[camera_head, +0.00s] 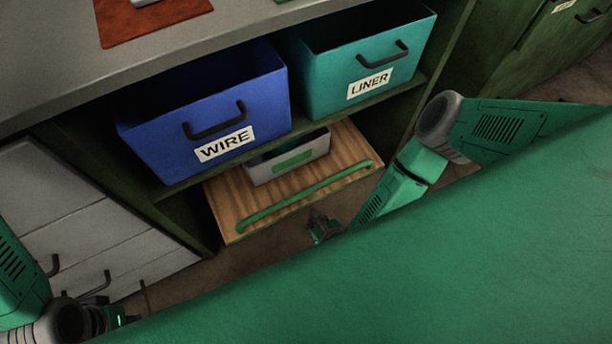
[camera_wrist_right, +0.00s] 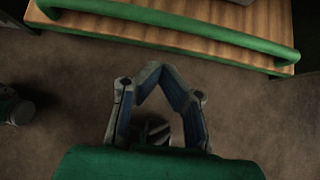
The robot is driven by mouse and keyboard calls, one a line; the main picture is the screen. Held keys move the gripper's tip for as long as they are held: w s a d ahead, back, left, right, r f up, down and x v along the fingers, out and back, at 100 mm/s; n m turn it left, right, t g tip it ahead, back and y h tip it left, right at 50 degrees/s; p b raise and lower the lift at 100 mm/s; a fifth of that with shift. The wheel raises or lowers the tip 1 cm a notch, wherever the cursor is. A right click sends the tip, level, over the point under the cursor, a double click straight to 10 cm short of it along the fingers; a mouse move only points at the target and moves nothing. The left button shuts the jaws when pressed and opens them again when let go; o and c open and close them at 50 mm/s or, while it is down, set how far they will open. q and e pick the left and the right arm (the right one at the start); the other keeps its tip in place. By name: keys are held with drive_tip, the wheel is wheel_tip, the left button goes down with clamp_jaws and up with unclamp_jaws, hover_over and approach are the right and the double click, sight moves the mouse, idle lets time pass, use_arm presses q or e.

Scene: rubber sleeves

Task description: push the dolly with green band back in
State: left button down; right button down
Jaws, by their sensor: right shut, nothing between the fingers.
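The dolly is a wooden board (camera_head: 229,200) with a raised green bar (camera_head: 300,199) along its front edge. It sticks out from the bottom of the shelf unit. In the right wrist view the green bar (camera_wrist_right: 170,28) crosses the top above the wood. My right gripper (camera_head: 318,220) is just in front of the board's front edge, apart from the bar. In its wrist view the fingertips (camera_wrist_right: 157,72) meet, with nothing between them. My left gripper (camera_head: 115,316) is at the lower left, away from the dolly and partly hidden; its fingers are unclear.
A grey bin (camera_head: 262,173) with a green label stands on the board. The blue WIRE bin (camera_head: 165,148) and teal LINER bin (camera_head: 325,85) sit on the shelf above. Grey drawers (camera_head: 65,220) with dark handles are at left. Brown floor (camera_wrist_right: 50,90) lies before the board.

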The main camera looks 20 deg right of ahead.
sight(297, 199)
drive_tip(key=b+x, duration=0.2)
drive_tip(key=x, duration=0.2)
drive_tip(key=w+r+b+x, duration=0.1)
drive_tip(key=x, duration=0.3)
drive_tip(key=b+x, duration=0.2)
drive_tip(key=x, duration=0.2)
drive_tip(key=shift+w+a+b, duration=0.15)
drive_tip(key=shift+w+b, duration=0.15)
drive_tip(key=shift+w, duration=0.15)
